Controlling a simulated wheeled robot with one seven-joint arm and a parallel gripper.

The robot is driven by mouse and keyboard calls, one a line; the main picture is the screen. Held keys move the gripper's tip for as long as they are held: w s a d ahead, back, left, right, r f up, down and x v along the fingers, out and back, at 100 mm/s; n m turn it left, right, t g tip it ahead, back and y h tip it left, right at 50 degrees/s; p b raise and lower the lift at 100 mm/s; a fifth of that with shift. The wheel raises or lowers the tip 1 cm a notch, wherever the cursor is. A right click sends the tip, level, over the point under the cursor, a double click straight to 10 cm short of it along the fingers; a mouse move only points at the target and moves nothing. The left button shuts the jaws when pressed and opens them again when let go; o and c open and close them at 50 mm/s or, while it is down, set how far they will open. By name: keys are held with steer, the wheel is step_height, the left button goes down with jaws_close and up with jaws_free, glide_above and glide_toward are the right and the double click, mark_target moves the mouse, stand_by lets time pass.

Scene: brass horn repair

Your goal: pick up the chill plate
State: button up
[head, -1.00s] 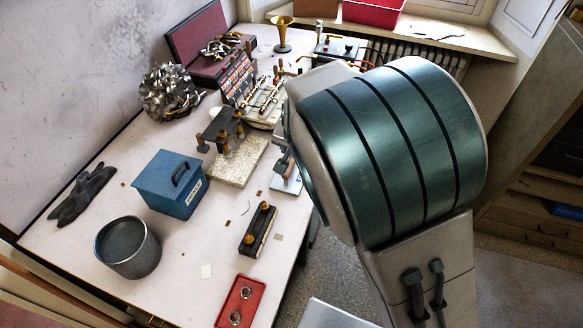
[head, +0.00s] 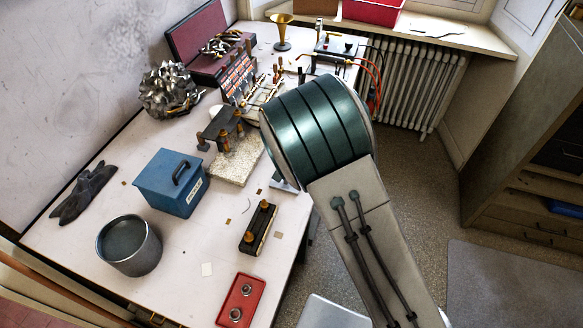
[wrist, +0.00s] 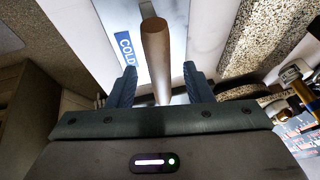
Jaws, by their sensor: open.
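The chill plate (wrist: 178,22) is a pale metal plate with a blue label reading "COLD" and a brown upright handle (wrist: 156,60). In the head view only a sliver of the plate (head: 281,185) shows near the table's right edge, beside my arm. My gripper (wrist: 160,88) is open in the wrist view, one finger on each side of the handle with visible gaps. It does not visibly touch the handle. In the head view my arm hides the gripper and most of the plate.
A speckled stone slab (head: 236,165) with a dark bracket lies left of the plate. A black block with orange knobs (head: 260,228), a blue box (head: 172,183), a grey pot (head: 130,245) and a red tray (head: 240,300) stand on the table (head: 190,240). Open floor lies right.

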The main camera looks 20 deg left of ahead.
steer(key=shift+x, duration=0.95)
steer(key=shift+f, duration=0.3)
jaws_close()
